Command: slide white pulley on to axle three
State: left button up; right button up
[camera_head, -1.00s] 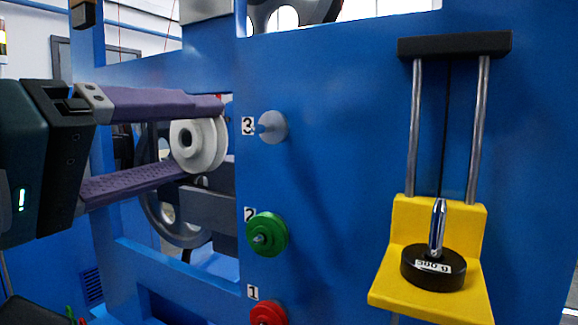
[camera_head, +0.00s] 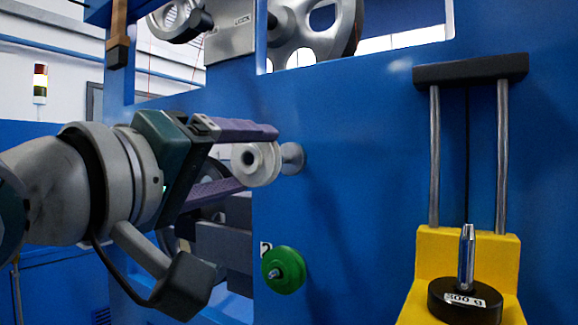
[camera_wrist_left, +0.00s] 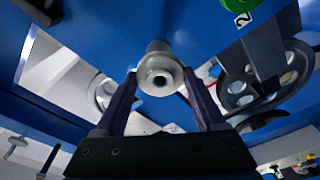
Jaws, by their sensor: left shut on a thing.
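The white pulley (camera_head: 256,163) is held between the purple fingers of my left gripper (camera_head: 247,160), in front of the blue panel. In the left wrist view the white pulley (camera_wrist_left: 160,75) shows its centre hole between the two fingers (camera_wrist_left: 160,95). Axle three (camera_head: 292,158) is a grey stub on the panel just right of the pulley in the head view. In the left wrist view a grey round part (camera_wrist_left: 157,46) shows behind the pulley. I cannot tell whether pulley and axle touch. The right gripper is not in view.
A green pulley (camera_head: 284,270) sits on axle two below. A yellow bracket (camera_head: 468,250) with a black 300 g weight (camera_head: 465,303) and two rods stands at the right. Large grey wheels (camera_head: 318,30) are above. The panel between is clear.

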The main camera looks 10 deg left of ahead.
pick_arm(q)
jog(key=shift+w, duration=0.15)
dwell(0.5)
jog(key=shift+w+d+p, duration=0.1)
jog(key=shift+p, duration=0.2)
jog(key=shift+p, duration=0.55)
dwell(0.8)
jog(key=shift+w, duration=0.1)
jog(key=shift+p+x, duration=0.35)
jog(key=shift+x, duration=1.05)
jog(key=shift+d, duration=0.15)
jog(key=shift+p, duration=0.3)
dwell(0.3)
